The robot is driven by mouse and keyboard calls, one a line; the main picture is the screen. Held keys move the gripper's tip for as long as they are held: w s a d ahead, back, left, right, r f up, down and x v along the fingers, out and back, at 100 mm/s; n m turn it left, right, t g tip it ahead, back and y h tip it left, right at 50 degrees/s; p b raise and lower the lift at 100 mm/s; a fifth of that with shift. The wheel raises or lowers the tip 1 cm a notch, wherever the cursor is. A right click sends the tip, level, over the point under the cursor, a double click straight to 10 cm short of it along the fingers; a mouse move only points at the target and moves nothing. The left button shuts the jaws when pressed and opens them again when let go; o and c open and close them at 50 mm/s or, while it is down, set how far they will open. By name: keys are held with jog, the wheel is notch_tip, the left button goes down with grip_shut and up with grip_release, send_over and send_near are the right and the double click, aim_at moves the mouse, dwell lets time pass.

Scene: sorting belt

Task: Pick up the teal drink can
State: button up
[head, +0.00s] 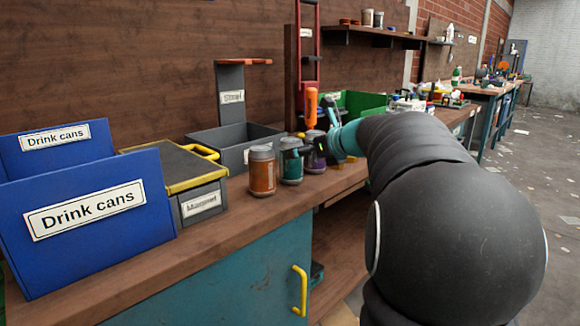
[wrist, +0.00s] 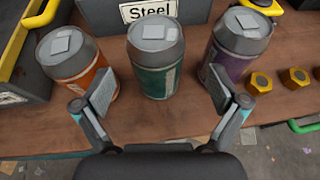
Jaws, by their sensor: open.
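The teal drink can (head: 291,163) stands upright on the wooden bench, between an orange can (head: 262,171) on its left and a purple can (head: 315,155) on its right. In the wrist view the teal can (wrist: 155,62) is ahead of my gripper (wrist: 160,95), roughly centred between the two fingers. My gripper is open and empty. Its left finger is close to the orange can (wrist: 80,62) and its right finger close to the purple can (wrist: 236,48); I cannot tell whether they touch. In the head view my gripper is partly hidden behind my arm.
A grey bin labelled Steel (head: 205,139) stands behind the cans. A magnet box (head: 180,181) with a yellow rim and blue drink-can bins (head: 100,245) are left. Brass-coloured nuts (wrist: 262,82) lie to the right in the wrist view. The bench's front edge is near the cans.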

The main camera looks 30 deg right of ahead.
jog(key=x, duration=0.5)
jog(key=shift+w+a+r, duration=0.1)
jog(key=shift+a+r, duration=0.1)
jog(key=shift+a, duration=0.05)
jog(key=c, duration=1)
